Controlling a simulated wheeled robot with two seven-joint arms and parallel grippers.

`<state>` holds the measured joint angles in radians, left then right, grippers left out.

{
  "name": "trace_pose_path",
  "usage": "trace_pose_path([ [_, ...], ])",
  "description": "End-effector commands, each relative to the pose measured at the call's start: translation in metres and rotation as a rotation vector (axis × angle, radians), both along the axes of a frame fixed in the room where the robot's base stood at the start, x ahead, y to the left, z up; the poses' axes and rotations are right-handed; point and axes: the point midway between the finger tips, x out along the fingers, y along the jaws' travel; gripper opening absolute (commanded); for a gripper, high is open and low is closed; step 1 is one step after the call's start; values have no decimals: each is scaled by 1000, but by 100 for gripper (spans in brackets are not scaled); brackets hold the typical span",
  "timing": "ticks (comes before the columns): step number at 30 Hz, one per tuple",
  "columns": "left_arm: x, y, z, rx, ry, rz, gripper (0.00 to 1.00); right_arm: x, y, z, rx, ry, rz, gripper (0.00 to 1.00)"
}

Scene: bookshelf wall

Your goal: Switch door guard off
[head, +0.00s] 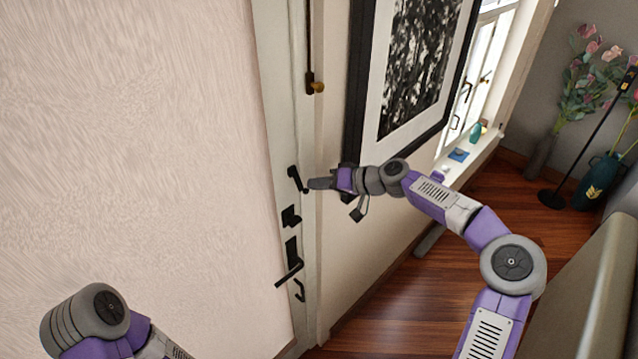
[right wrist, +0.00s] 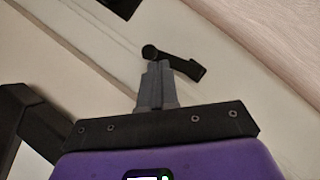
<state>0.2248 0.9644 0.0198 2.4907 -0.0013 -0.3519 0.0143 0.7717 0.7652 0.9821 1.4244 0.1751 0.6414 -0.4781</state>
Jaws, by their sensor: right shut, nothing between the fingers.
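The door guard is a small black swing bar (head: 296,178) on the white door edge, above the other black door fittings. In the right wrist view the black bar (right wrist: 187,68) has a round knob at one end and slants past my fingertips. My right gripper (head: 312,184) is shut and empty, with its tips right at the guard in the head view. In the right wrist view the shut fingers (right wrist: 158,68) overlap the bar near its knob end; I cannot tell whether they touch. My left gripper is out of view; only part of my left arm shows.
Below the guard are a black lock plate (head: 291,216) and a door handle (head: 289,272). A black-framed picture (head: 418,75) hangs on the wall right of the door. A window sill (head: 470,150) and plant vases (head: 597,180) stand farther right. Wooden floor (head: 400,298) lies below.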

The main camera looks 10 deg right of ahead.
Motion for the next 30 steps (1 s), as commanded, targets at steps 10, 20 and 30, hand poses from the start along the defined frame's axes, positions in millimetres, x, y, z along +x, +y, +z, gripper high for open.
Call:
trace_pose_path([
  [10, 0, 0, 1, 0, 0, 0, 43, 0, -1, 1, 0, 1, -1, 0],
  [20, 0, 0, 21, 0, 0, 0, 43, 4, -35, 34, -2, -3, -3, 0],
  [30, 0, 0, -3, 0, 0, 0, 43, -35, -91, 54, -3, -1, 0, 0],
])
